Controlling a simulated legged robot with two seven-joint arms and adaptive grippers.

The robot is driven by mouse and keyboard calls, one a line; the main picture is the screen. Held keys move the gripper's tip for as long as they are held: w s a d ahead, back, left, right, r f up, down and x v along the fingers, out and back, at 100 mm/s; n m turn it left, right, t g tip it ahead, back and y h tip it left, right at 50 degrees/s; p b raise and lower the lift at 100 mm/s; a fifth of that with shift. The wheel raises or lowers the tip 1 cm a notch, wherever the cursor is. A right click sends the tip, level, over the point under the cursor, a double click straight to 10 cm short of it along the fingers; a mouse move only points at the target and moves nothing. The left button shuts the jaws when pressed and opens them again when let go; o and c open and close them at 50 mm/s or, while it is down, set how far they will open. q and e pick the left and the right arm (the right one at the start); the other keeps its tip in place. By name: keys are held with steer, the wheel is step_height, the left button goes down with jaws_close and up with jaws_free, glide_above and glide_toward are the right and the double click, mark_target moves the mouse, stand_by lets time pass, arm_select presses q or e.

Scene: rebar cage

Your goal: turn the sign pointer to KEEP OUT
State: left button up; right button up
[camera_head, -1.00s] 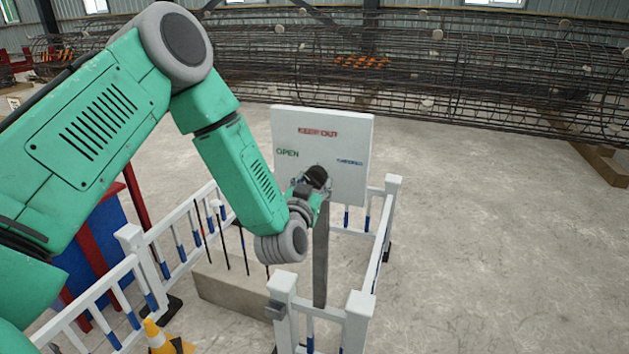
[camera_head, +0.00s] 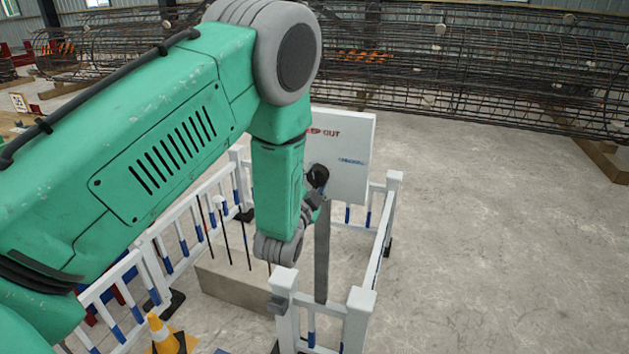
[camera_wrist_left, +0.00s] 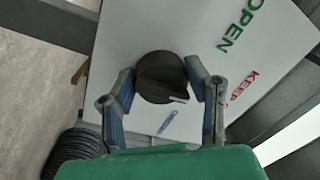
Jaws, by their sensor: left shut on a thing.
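The white sign board (camera_head: 349,150) stands upright on a grey post (camera_head: 321,255). A round black knob (camera_head: 317,175), the sign pointer, is on its face. In the left wrist view the knob (camera_wrist_left: 158,80) has a white mark at its lower right, between the red KEEP OUT (camera_wrist_left: 243,88) and the blue label (camera_wrist_left: 167,121). The green OPEN (camera_wrist_left: 238,25) is at upper right. My left gripper (camera_wrist_left: 160,72) is shut on the knob, one finger on each side. In the head view my arm hides OPEN and part of KEEP OUT (camera_head: 324,132). My right gripper is not in view.
A white fence with blue bands (camera_head: 378,255) surrounds the sign. A concrete block with upright bars (camera_head: 232,293) sits inside it. An orange and white cone (camera_head: 160,332) is at lower left. Rebar cages (camera_head: 480,70) lie behind. The floor on the right is clear.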

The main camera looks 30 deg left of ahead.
arm_select(q)
steer(key=shift+w+r+m, duration=0.15)
steer(key=shift+r+m, duration=0.05)
steer(key=shift+m, duration=0.2)
steer(key=o, duration=1.2)
steer(key=shift+c, duration=0.2)
steer(key=shift+w+d+f, duration=0.1)
steer(key=shift+f, duration=0.1)
steer(key=shift+s+d, duration=0.1)
steer(key=shift+s, duration=0.4)
steer(key=v, duration=1.1)
steer(key=shift+f, duration=0.1)
